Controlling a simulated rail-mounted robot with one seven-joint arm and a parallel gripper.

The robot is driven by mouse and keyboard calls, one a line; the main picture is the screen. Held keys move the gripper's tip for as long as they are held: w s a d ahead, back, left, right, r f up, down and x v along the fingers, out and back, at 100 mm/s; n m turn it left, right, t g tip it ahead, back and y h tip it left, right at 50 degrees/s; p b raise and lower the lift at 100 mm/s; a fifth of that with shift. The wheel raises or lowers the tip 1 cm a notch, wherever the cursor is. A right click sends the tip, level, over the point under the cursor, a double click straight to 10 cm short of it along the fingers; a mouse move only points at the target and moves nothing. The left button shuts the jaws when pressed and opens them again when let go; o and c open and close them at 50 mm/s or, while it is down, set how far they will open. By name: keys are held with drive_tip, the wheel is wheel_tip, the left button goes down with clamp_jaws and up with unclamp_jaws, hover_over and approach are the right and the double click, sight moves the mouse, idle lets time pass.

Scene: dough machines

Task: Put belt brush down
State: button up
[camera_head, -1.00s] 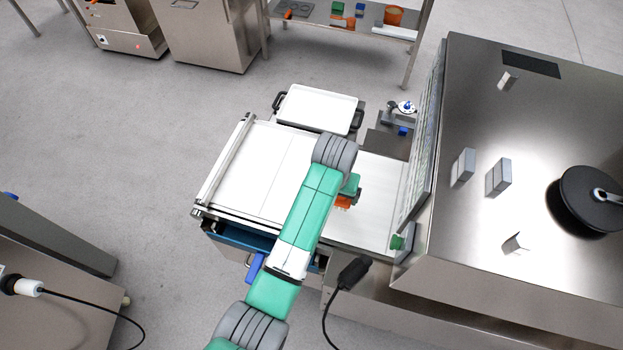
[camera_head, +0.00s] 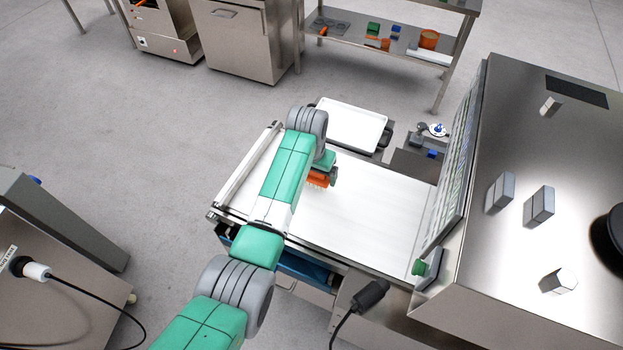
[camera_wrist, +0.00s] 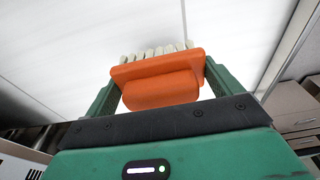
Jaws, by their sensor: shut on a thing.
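The belt brush (camera_head: 318,180) is orange with pale bristles. In the head view it is partly hidden by my arm, over the white belt (camera_head: 370,215) of the machine. In the wrist view the brush (camera_wrist: 158,78) sits between the two green fingers of my gripper (camera_wrist: 160,85), which is shut on its orange handle. The bristles point away from my gripper toward the white belt surface (camera_wrist: 100,30). I cannot tell whether the bristles touch the belt.
A white tray (camera_head: 352,124) with dark handles lies behind the belt. The large steel machine housing (camera_head: 530,150) with a green button (camera_head: 418,267) stands at the right. A black plug on a cable (camera_head: 370,295) is near the front edge. The belt right of the brush is clear.

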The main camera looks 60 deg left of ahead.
sight(311, 179)
drive_tip(key=shift+s+a+f+b, duration=0.15)
drive_tip(key=shift+f+b, duration=0.25)
drive_tip(key=shift+f, duration=0.5)
drive_tip(key=shift+w+a+f+b, duration=0.15)
drive_tip(key=shift+f+b, duration=0.2)
drive_tip(key=shift+f, duration=0.5)
drive_tip(key=shift+s, duration=0.1)
drive_tip(key=shift+f, duration=0.2)
drive_tip(key=o, duration=0.6)
drive_tip(key=r+p, duration=0.1)
drive_tip(key=r, duration=0.3)
drive_tip(key=s+r+p, duration=0.1)
drive_tip(key=r, duration=0.3)
drive_tip(key=d+r+p, duration=0.1)
drive_tip(key=r+p, duration=0.1)
drive_tip(key=r, duration=0.2)
drive_tip(key=shift+s+d+r, duration=0.1)
drive_tip(key=shift+s+r, duration=0.05)
drive_tip(key=shift+s, duration=0.05)
